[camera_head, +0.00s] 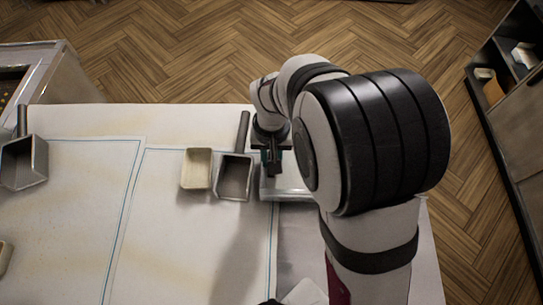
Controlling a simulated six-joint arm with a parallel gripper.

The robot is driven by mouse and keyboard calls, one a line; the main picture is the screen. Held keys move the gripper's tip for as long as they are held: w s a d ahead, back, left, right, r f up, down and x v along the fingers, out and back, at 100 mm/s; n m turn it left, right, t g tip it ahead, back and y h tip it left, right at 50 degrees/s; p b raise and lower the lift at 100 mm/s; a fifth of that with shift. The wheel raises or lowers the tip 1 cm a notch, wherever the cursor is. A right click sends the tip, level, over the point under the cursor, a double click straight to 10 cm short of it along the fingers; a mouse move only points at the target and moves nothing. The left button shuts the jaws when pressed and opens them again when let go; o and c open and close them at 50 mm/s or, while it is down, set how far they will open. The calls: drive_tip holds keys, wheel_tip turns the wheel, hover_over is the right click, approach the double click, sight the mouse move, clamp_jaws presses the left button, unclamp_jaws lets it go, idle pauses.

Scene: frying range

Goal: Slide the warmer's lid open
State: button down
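My gripper (272,166) points down over the right part of the white counter, close to a pale, low box with a light rim (290,196). That box appears to be the warmer. My gripper and arm cover much of it, so I cannot make out its lid or how far it is open. The dark fingertips are small and seen from above. I cannot tell whether they touch the box or whether they are open or shut.
A grey metal basket (236,178) with a dark handle stands just left of my gripper, beside a cream container (197,168). Another metal basket (24,162) is at far left. A metal-edged unit (42,62) stands behind the counter. The counter's middle (190,240) is clear.

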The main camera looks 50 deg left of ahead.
drive_tip(key=w+d, duration=1.2)
drive_tip(key=shift+w+d, duration=0.15)
drive_tip(key=shift+w, duration=0.1)
drive_tip(key=c, duration=0.8)
unclamp_jaws()
drive_tip(key=shift+o, duration=0.2)
wheel_tip(320, 180, up, 16)
drive_tip(key=shift+s+d, duration=0.1)
